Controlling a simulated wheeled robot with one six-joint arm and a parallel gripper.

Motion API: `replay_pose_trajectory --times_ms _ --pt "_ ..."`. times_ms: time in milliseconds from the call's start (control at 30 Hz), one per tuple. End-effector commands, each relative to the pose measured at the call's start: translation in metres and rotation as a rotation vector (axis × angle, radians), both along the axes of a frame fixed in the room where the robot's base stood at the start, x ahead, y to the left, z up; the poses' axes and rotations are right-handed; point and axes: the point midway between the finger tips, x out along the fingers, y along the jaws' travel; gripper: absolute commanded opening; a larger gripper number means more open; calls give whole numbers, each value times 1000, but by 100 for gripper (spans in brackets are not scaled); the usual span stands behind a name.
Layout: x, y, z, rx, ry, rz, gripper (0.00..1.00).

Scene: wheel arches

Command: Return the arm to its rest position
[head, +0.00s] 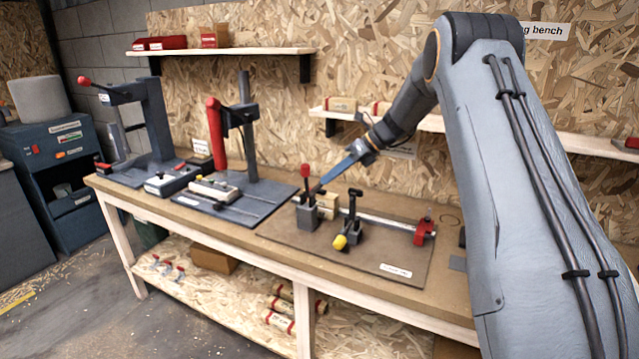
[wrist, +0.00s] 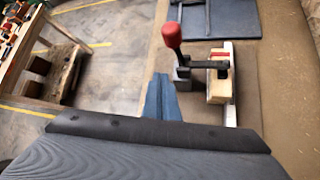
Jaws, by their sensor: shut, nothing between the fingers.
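My arm reaches from the right side of the head view over the bench. My gripper (head: 324,182) points down and left, its blue fingers shut and empty. In the head view its tips appear close to a red-handled toggle clamp (head: 307,212); I cannot tell whether they touch. The wrist view shows the shut blue fingers (wrist: 160,78) beside that clamp's grey base (wrist: 182,74). The red handle (wrist: 172,34) stands up, and the clamp's dark arm reaches over a pale wooden block (wrist: 216,82).
A black clamp with a yellow knob (head: 340,241) and a rail with a red clamp (head: 424,231) lie on the brown mat (head: 350,270). Two dark press-like stands (head: 245,140) (head: 155,125) occupy the left of the bench. Shelves (head: 225,52) line the wall behind.

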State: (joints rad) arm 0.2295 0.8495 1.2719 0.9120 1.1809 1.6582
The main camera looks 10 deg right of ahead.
Motion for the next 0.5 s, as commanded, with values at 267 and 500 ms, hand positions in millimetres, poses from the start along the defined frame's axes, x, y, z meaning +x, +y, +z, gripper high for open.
replay_pose_trajectory --times_ms 267,500 --pt "5 -32 -2 -1 0 -2 0" --pt "-33 -23 -17 -155 -101 164 0"
